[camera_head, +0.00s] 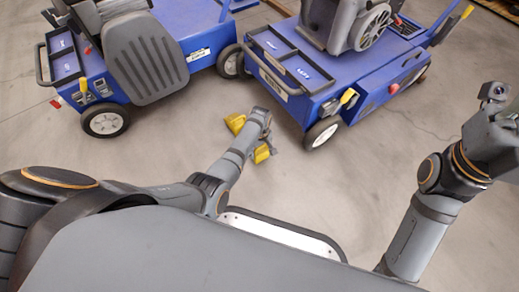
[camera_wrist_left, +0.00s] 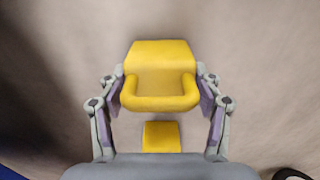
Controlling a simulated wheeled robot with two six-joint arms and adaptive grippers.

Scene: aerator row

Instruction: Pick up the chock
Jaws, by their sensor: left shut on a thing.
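The yellow chock (camera_head: 236,123) is near the concrete floor between the two blue machines in the head view. In the left wrist view the chock (camera_wrist_left: 160,52) has a handle bar that lies between the two fingers of my left gripper (camera_wrist_left: 160,103). The gripper is shut on it. In the head view my left gripper (camera_head: 258,141) covers the middle of the chock, and a second yellow part shows on its right. I cannot tell whether the chock touches the floor. My right arm is at the right edge of the head view; its fingers do not show.
A blue machine with a grey seat (camera_head: 146,58) stands at the upper left. Another blue machine (camera_head: 310,75) stands at the upper right, its front wheel (camera_head: 321,133) close to my left gripper. Bare concrete floor (camera_head: 375,175) lies between that machine and my right arm.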

